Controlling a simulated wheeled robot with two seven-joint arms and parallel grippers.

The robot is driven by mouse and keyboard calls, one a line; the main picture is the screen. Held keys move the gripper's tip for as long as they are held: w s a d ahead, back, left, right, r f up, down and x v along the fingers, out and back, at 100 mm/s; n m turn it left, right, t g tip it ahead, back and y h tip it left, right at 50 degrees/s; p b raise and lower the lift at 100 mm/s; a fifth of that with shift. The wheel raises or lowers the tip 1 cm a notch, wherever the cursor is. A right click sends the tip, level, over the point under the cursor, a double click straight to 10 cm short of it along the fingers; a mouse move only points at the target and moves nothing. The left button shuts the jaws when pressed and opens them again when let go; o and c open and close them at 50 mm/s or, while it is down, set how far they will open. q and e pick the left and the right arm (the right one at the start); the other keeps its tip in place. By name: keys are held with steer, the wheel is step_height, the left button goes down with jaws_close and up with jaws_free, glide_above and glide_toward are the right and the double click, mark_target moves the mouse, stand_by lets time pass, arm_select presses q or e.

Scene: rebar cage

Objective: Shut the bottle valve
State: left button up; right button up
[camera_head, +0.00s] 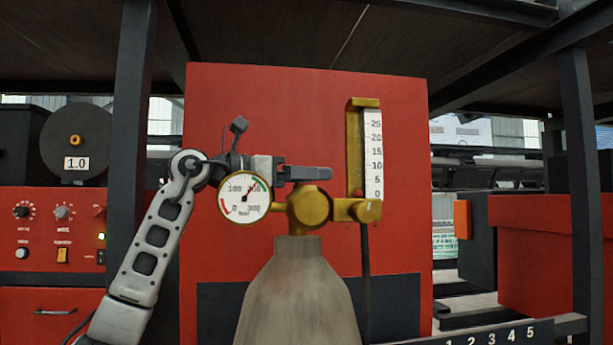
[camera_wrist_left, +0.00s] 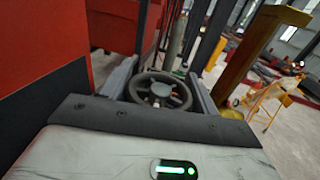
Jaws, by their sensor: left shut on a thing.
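The gas bottle (camera_head: 298,300) stands upright at the bottom middle of the head view, with a brass valve body (camera_head: 310,207) on top. A round pressure gauge (camera_head: 244,198) and a brass flow column with a scale (camera_head: 373,150) are fitted to it. My left gripper (camera_head: 308,173) lies level just above the valve body, coming from the left. In the left wrist view the dark valve handwheel (camera_wrist_left: 160,92) sits between its two fingers, and the gripper is shut on it. In the head view the fingers hide the handwheel. My right gripper is out of view.
A red cabinet (camera_head: 270,100) stands right behind the bottle. Dark posts (camera_head: 132,110) frame the scene at left and right (camera_head: 582,170). A red control panel (camera_head: 50,230) with knobs and a wire spool (camera_head: 77,120) stand at left. A numbered rail (camera_head: 490,335) is at lower right.

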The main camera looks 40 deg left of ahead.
arm_select(q)
steer(key=o, duration=1)
steer(key=shift+c, duration=0.2)
steer(key=shift+s+a, duration=0.1)
steer(key=shift+s+a, duration=0.1)
steer(key=shift+s, duration=0.15)
steer(key=b+v, duration=0.4)
steer(key=v, duration=1.1)
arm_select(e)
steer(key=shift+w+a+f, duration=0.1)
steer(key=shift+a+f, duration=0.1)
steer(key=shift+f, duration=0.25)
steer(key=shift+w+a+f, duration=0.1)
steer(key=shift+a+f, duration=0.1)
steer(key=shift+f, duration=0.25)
arm_select(q)
steer(key=shift+s, duration=0.15)
